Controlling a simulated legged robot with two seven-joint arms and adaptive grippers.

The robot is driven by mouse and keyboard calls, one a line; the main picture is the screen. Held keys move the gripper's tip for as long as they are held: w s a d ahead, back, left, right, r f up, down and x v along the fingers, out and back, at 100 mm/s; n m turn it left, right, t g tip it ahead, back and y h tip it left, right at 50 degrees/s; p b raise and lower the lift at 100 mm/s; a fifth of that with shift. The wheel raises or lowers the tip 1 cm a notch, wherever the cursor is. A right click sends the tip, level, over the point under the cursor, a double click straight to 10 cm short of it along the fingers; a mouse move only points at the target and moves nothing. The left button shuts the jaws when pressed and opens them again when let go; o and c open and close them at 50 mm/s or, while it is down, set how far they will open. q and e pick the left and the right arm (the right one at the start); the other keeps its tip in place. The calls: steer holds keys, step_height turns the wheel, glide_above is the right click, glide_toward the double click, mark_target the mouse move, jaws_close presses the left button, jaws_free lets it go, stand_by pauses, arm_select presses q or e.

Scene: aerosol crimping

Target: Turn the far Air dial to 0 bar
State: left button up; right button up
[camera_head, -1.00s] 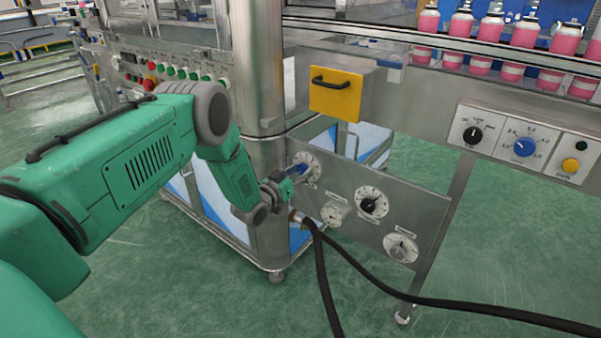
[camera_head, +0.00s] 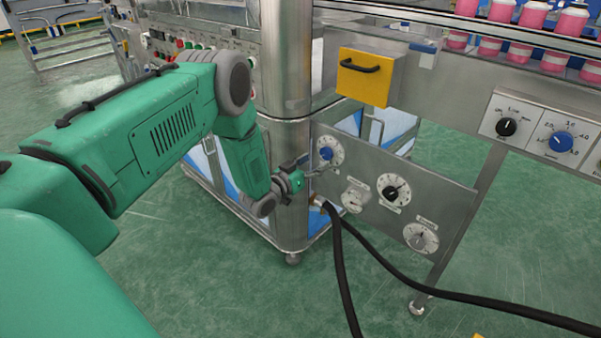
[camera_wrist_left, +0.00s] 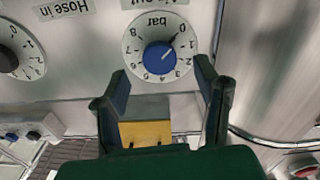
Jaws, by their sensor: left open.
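The far Air dial is a white round scale with a blue knob (camera_head: 326,154), at the left end of the lower metal panel. In the left wrist view its blue knob (camera_wrist_left: 160,57) appears upside down under the word "bar". The mark on the knob points to the upper right, toward the low end, near 0 and 1. My left gripper (camera_head: 311,168) is open and empty, just left of and below the dial in the head view. In the left wrist view its two fingers (camera_wrist_left: 162,72) are spread below the knob, apart from it. My right gripper is out of view.
A black-knobbed dial (camera_head: 394,188), a small gauge (camera_head: 354,200) and a grey dial (camera_head: 420,237) share the panel. Black hoses (camera_head: 341,265) hang below it. A yellow box (camera_head: 364,78) juts out above. A steel post (camera_head: 287,120) stands close to my left arm.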

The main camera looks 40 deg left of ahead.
arm_select(q)
steer(key=s, duration=0.7)
steer(key=shift+s+a+f, duration=0.15)
steer(key=shift+s+a, duration=0.2)
steer(key=shift+d, duration=0.1)
steer(key=s+d+f+g+p, duration=0.35)
steer(key=s+d+g, duration=0.35)
steer(key=s, duration=0.4)
steer(key=s+d+f+g+p, duration=0.2)
steer(key=s+d+g+p, duration=0.25)
steer(key=s+d, duration=0.5)
steer(key=s+r+g, duration=0.1)
steer(key=s+g, duration=0.2)
steer(key=s, duration=0.4)
steer(key=s+r+m+g+y+p, duration=0.1)
steer(key=s+g, duration=0.2)
steer(key=s, duration=0.5)
steer(key=shift+s+a+r, duration=0.25)
steer(key=shift+a+r, duration=0.1)
steer(key=shift+a, duration=0.05)
steer(key=shift+w+d, duration=0.1)
